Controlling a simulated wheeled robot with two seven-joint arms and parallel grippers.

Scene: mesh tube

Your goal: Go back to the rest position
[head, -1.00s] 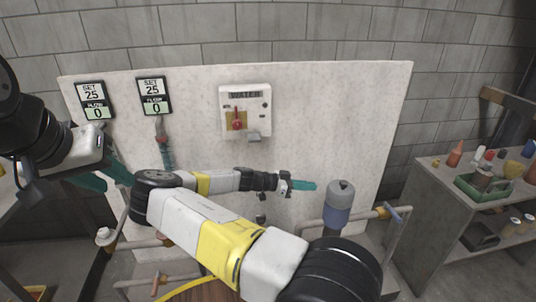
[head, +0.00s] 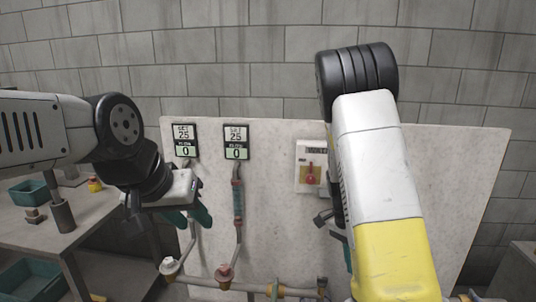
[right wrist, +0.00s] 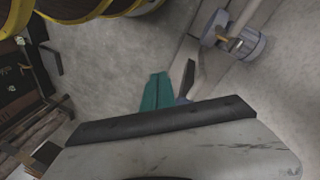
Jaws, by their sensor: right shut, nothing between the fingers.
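My left gripper (head: 190,214) is at the left of the head view, in front of the left edge of the pale panel. Its two teal fingers point down and stand apart, with nothing visible between them. My right arm rises at the right of the head view and hides most of its own gripper. In the right wrist view my right gripper (right wrist: 168,90) shows its teal fingers close together and empty.
The pale panel (head: 440,170) carries two displays (head: 185,143) (head: 236,142) and a water box (head: 309,167) with a red knob. Pipes (head: 265,289) run along its foot. A table (head: 30,232) with a teal bin (head: 27,192) stands at the left.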

